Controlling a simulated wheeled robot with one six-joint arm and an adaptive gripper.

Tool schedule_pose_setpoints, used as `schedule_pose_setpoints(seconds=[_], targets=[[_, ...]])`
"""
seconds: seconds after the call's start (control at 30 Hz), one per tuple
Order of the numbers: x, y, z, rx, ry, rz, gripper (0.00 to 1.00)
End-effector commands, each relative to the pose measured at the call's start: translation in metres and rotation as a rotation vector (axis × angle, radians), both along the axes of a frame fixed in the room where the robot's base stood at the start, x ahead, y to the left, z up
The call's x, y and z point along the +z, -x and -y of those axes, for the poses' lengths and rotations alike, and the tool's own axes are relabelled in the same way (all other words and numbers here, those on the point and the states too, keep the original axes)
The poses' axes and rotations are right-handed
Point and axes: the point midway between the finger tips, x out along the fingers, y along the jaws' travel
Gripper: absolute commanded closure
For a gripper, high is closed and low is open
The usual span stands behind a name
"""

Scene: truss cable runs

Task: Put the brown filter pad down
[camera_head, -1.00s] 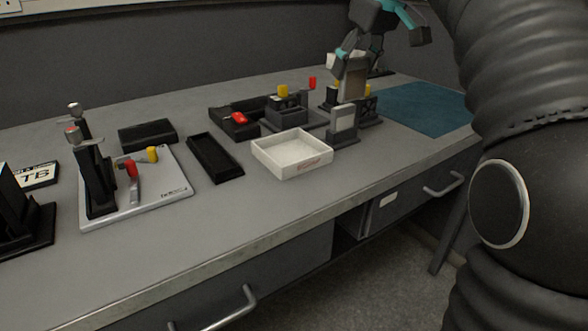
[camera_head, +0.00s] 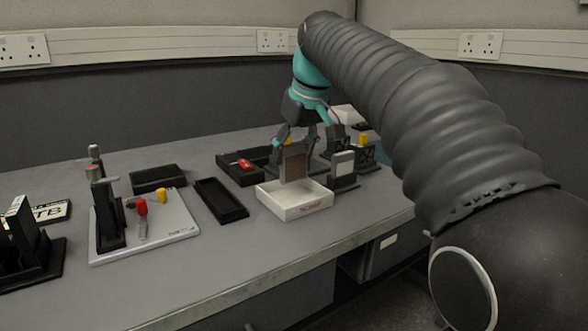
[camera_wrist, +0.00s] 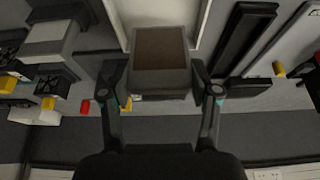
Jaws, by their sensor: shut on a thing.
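The brown filter pad (camera_head: 294,163) has a grey frame and stands upright in my gripper (camera_head: 297,138). In the wrist view the pad (camera_wrist: 160,50) sits between the two fingers of my gripper (camera_wrist: 160,86), which are shut on its sides. In the head view the pad is over the back part of the white tray (camera_head: 297,211). Its lower edge is at or just above the tray's rim; I cannot tell whether it touches. The tray's white rim (camera_wrist: 116,22) also shows beyond the pad in the wrist view.
A grey-framed pad in a dark stand (camera_head: 344,170) is close right of the tray. A long black tray (camera_head: 221,201) lies to its left, and a black bin with a red item (camera_head: 241,167) is behind. A grey board (camera_head: 146,226) with fittings is further left. The front tabletop is clear.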

Motion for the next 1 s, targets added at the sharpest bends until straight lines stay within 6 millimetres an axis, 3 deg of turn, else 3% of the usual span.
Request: schedule_pose_setpoints(seconds=[0.2, 0.3, 0.87, 0.9, 0.97, 1.0], targets=[[-0.032, 0.001, 0.000, -0.001, 0.001, -0.003, 0.68], [-0.037, 0.000, 0.000, -0.001, 0.000, -0.001, 0.68], [-0.045, 0.000, 0.001, -0.001, 0.000, 0.000, 0.68], [-0.044, 0.000, 0.001, -0.001, 0.000, 0.000, 0.29], [-0.044, 0.000, 0.001, -0.001, 0.000, 0.000, 0.14], [-0.044, 0.000, 0.001, -0.001, 0.000, 0.000, 0.13]])
